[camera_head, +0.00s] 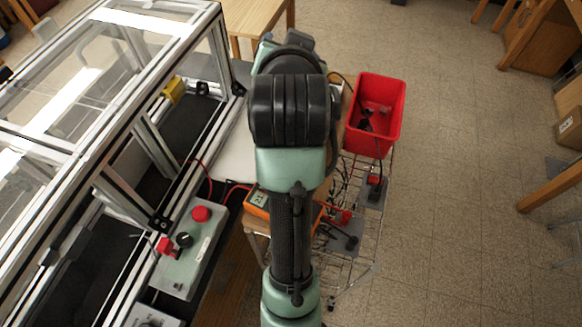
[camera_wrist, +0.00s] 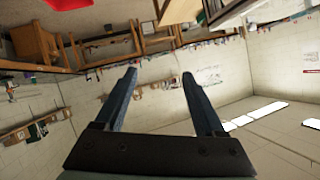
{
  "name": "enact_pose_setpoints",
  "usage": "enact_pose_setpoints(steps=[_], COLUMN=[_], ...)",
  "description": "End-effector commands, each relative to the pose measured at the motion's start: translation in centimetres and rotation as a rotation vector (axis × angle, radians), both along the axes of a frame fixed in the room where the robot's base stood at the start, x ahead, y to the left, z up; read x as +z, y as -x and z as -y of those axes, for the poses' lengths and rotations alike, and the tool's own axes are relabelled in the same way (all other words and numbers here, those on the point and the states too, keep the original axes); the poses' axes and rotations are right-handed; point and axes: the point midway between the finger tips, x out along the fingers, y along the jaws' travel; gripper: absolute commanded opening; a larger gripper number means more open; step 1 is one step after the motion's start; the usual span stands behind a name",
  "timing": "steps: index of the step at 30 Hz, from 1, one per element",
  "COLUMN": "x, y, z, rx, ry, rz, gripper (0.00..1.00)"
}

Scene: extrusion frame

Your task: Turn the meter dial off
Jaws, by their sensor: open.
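The meter (camera_head: 257,203) is an orange-cased multimeter with a small display, in the head view left of my arm. My arm crosses in front of it and hides much of it, and I cannot make out its dial. My gripper (camera_wrist: 158,75) shows in the wrist view with its two dark fingers spread apart and nothing between them. The wrist view faces the room's walls and furniture, and the meter is not in it. In the head view my arm hides the gripper.
A grey control box (camera_head: 187,258) with a red button (camera_head: 201,214) and a black knob stands left of the meter, beside the aluminium extrusion frame (camera_head: 70,135). A red bin (camera_head: 378,112) stands on a wire rack (camera_head: 367,235) with cables and clamps. The floor (camera_head: 455,200) at right is clear.

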Motion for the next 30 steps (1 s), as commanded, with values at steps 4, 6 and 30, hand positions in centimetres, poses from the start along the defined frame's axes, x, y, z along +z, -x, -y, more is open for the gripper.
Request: enact_pose_setpoints(steps=[4,6,30], x=[-8.4,-12.4,-25.8], y=[0.8,2.3,9.1], z=[0.0,0.0,0.2], rx=[-0.219,-0.359,-0.897], ry=[-0.293,-0.396,-0.576], rz=[-0.454,-0.629,-1.057], gripper=[0.71,0.71,0.71])
